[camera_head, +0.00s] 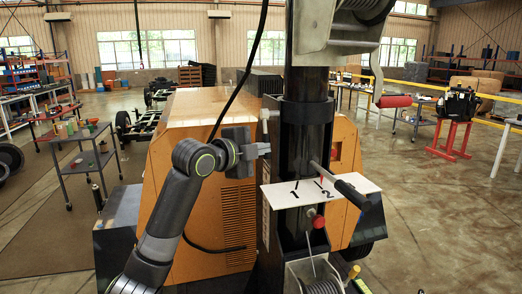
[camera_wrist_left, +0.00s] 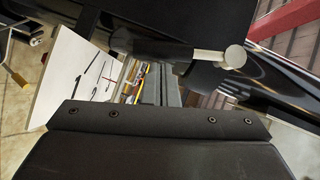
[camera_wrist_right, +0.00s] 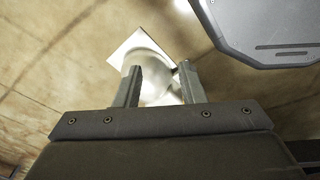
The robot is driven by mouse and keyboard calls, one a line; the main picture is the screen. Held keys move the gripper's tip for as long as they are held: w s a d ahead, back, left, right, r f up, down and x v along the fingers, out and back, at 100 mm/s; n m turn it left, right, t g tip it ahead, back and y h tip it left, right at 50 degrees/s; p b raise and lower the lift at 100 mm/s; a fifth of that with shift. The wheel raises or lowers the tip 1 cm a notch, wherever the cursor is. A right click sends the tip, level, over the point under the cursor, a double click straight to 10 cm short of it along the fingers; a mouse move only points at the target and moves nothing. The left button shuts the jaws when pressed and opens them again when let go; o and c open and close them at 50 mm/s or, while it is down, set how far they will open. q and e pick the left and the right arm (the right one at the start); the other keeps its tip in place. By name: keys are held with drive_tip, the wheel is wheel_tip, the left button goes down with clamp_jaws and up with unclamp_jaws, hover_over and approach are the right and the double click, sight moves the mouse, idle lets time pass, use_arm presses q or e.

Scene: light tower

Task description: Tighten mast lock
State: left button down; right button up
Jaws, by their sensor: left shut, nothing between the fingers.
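The dark mast (camera_head: 305,140) stands upright through a black collar (camera_head: 308,112). A silver T-handle (camera_head: 268,114) sticks out from the left of the collar and looks like the mast lock; its bar and stem (camera_wrist_left: 222,58) show in the left wrist view. My left gripper (camera_head: 265,148) is shut and empty, just below the handle and apart from it. Its fingers (camera_wrist_left: 155,85) point past the handle in the left wrist view. My right gripper (camera_wrist_right: 160,85) is open, outside the head view, with a blurred white rounded thing (camera_wrist_right: 150,60) beyond its fingers.
A white plate (camera_head: 275,194) marked 1 and 2 surrounds the mast lower down, with a crank handle (camera_head: 340,185) over it. A red knob (camera_head: 318,222) sits below. The orange generator housing (camera_head: 205,120) stands behind my left arm. A black cable hangs across it.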

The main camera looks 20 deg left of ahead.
use_arm(q)
drive_tip(key=shift+w+a+f+m+b, duration=0.5)
drive_tip(key=shift+w+a+f+b, duration=0.3)
drive_tip(key=shift+w+b, duration=0.3)
drive_tip(key=shift+s, duration=0.1)
